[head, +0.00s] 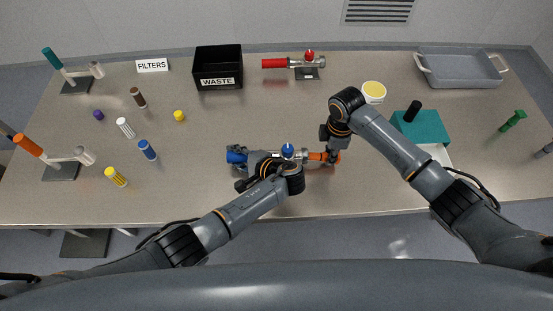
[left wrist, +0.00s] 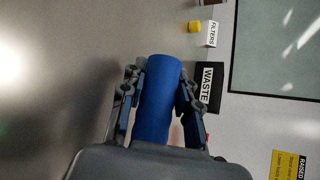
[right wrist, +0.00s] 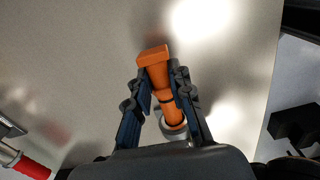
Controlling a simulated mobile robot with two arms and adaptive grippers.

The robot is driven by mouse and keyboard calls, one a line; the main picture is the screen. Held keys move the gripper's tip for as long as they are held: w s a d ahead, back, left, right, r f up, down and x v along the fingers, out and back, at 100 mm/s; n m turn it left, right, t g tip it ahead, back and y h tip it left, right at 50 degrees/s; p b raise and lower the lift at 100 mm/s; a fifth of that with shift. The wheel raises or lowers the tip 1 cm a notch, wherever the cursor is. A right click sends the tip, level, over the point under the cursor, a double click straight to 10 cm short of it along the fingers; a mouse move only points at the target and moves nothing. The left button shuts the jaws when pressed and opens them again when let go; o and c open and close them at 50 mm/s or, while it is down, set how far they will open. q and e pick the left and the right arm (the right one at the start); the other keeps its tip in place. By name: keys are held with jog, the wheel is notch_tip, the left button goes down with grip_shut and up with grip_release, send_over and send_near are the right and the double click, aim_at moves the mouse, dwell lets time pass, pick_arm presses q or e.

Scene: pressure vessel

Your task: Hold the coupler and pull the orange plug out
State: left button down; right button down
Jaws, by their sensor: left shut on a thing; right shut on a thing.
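The coupler has a blue sleeve (head: 236,156), a metal body and a blue knob (head: 288,150), and lies sideways near the table's front. My left gripper (head: 240,165) is shut around the blue sleeve, which shows between its fingers in the left wrist view (left wrist: 158,100). The orange plug (head: 316,156) is at the coupler's right end, in line with it. My right gripper (head: 333,154) is shut on the plug; in the right wrist view the orange plug (right wrist: 158,75) sits between the fingers, with a metal ring at its lower end. Fingers and arm hide how deep it sits.
A black WASTE bin (head: 219,68) and a red coupler on a stand (head: 290,63) are at the back. A teal box (head: 425,127) is to the right. Several small filters and a stand with an orange handle (head: 28,145) are on the left. A grey tray (head: 458,70) is back right.

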jog(key=shift+d+f, duration=0.2)
jog(key=shift+d, duration=1.45)
jog(key=shift+r, duration=0.1)
notch_tip(320, 180, up, 9)
dwell(0.4)
pick_arm(q)
jog(key=c, duration=0.9)
grip_release()
jog(key=shift+d, duration=0.1)
